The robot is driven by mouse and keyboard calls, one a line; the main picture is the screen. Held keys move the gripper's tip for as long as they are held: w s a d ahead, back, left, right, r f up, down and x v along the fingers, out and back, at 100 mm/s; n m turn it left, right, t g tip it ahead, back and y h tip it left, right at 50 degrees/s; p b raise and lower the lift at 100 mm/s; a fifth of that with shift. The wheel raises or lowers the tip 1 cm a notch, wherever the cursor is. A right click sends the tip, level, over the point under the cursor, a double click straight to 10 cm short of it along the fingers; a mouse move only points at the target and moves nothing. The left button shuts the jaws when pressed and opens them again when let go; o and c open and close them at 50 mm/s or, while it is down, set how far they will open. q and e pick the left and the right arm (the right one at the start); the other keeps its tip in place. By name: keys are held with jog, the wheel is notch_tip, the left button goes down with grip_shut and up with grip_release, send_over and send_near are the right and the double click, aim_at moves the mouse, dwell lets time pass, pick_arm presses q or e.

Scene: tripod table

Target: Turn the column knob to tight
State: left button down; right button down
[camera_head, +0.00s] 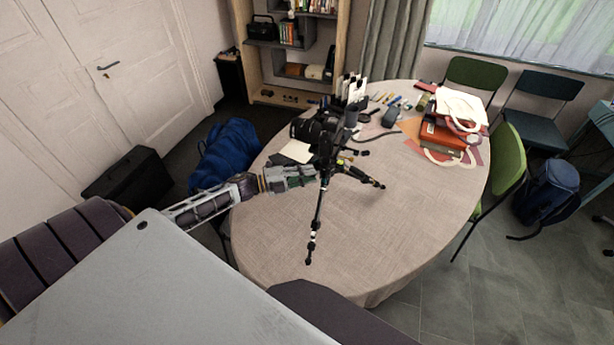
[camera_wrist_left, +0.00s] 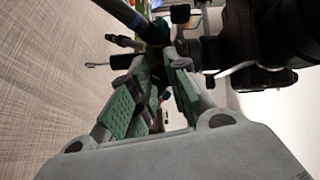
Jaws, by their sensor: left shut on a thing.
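A black tripod (camera_head: 319,215) stands on the round table with its legs spread and a black camera (camera_head: 318,131) on top. My left gripper (camera_head: 316,172) reaches in from the left and meets the tripod just below the camera. In the left wrist view the green-padded fingers (camera_wrist_left: 160,78) converge, shut on a small part at the column. That part looks like the column knob, but the fingers hide most of it, and its turn cannot be read. The camera also shows in the left wrist view (camera_wrist_left: 285,35). My right gripper is not in view.
The round table (camera_head: 400,235) has a clear front half. A red bag stack (camera_head: 447,135), a dark cup (camera_head: 390,117) and pens lie toward its back and right. A paper sheet (camera_head: 297,151) lies beside the tripod. Chairs (camera_head: 508,160) stand around the right side.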

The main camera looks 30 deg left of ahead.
pick_arm(q)
jog(key=shift+f+m, duration=0.1)
jog(key=shift+m, duration=0.4)
jog(key=c, duration=1.3)
grip_release()
jog(key=shift+s+a, duration=0.15)
jog(key=shift+s, duration=0.05)
jog(key=shift+v, duration=5.75)
